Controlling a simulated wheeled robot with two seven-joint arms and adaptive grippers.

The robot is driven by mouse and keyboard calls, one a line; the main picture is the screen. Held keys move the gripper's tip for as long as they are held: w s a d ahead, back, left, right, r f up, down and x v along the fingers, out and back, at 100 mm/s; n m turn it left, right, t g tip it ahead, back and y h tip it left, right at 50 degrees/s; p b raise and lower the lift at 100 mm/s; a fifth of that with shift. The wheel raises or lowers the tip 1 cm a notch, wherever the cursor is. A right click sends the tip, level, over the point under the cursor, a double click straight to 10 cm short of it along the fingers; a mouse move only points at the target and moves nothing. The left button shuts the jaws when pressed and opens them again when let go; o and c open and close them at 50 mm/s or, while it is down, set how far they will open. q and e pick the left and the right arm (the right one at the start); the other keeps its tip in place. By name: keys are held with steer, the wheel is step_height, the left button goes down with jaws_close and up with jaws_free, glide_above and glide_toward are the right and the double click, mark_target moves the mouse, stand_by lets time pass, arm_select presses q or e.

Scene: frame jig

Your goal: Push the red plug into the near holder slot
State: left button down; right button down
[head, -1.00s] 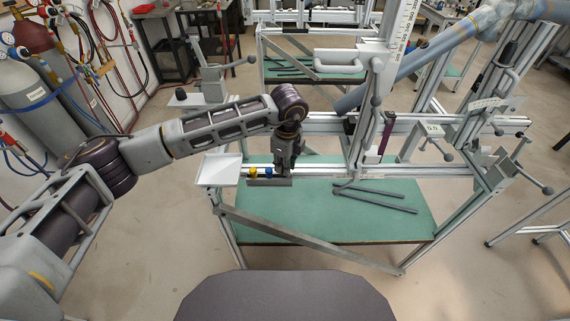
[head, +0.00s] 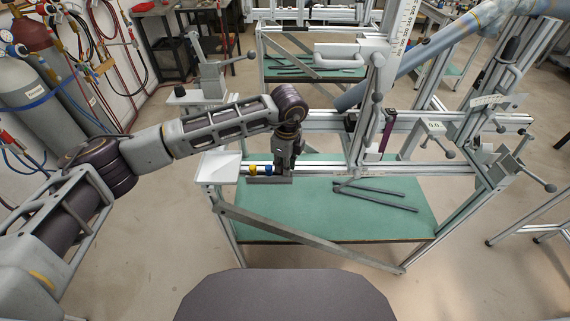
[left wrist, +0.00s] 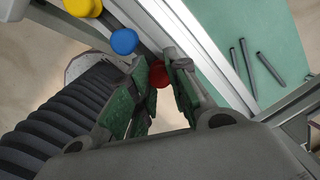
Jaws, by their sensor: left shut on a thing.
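The red plug (left wrist: 159,75) shows as a round red top between the fingers of my left gripper (left wrist: 161,68) in the left wrist view. My left gripper (head: 284,175) is shut on it, at the right end of the grey holder (head: 262,181) on the frame's front rail. The red plug is hidden behind the gripper in the head view. A blue plug (head: 267,169) and a yellow plug (head: 251,169) stand to its left in the holder. How deep the red plug sits cannot be told. My right gripper is not in view.
A white tray (head: 220,167) is left of the holder. Aluminium rails and clamp handles (head: 433,127) stand to the right. Dark bars (head: 375,194) lie on the green shelf (head: 300,220) below. Floor is open in front of the frame.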

arm_select(q)
steer(key=shift+f, duration=0.25)
steer(key=c, duration=1.3)
jaws_free()
steer(key=shift+r, duration=0.1)
steer(key=shift+s+d+r, duration=0.1)
steer(key=shift+s+r, duration=0.05)
steer(key=shift+r, duration=1.8)
steer(key=shift+s+d+r, duration=0.1)
steer(key=shift+s+r, duration=0.05)
steer(key=shift+r, duration=1.85)
steer(key=shift+s+d+r, duration=0.1)
steer(key=shift+s+r, duration=0.05)
steer(key=shift+r, duration=1.8)
